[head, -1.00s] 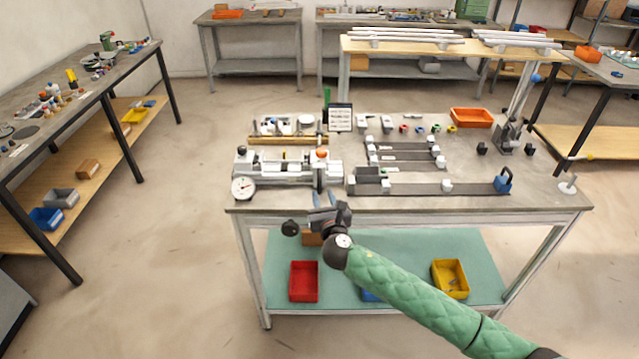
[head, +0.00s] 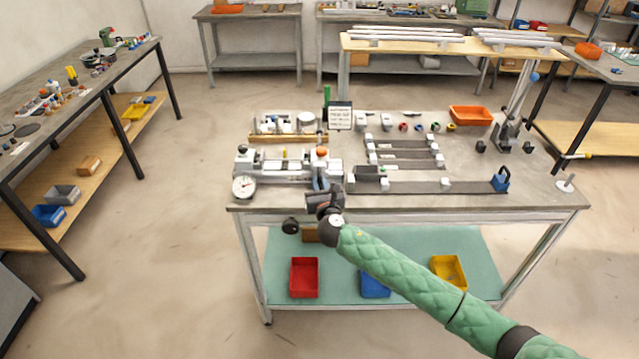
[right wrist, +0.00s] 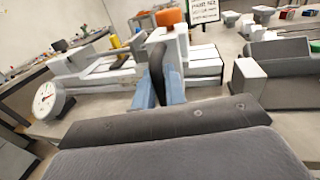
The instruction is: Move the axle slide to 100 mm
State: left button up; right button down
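The frame jig (head: 270,172) is a pale rail assembly at the table's left front. Its axle slide (head: 322,163) is a light block with an orange knob (head: 321,151) on top; block (right wrist: 165,42) and knob (right wrist: 170,17) also show in the right wrist view. A dark upright handle (right wrist: 157,66) stands at the slide's near side. The blue fingers of my right gripper (head: 322,185) lie close on both sides of this handle and look shut on it. A round dial (head: 243,187) sits at the jig's left end. Its reading is too small to tell. My left gripper is out of view.
A printed sign (head: 340,116) stands behind the jig. Right of it are dark rails with white blocks (head: 430,187), a blue clamp (head: 501,180) and an orange bin (head: 471,115).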

jog(key=shift+a, duration=0.5)
jog(key=a, duration=0.3)
jog(key=shift+a, duration=0.2)
jog(key=c, duration=1.9)
grip_release()
jog(key=o, duration=0.4)
jog(key=shift+a, duration=0.1)
jog(key=shift+c, duration=0.2)
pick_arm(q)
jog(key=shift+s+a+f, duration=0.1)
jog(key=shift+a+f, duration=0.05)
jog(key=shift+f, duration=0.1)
pick_arm(e)
jog(key=shift+a, duration=0.15)
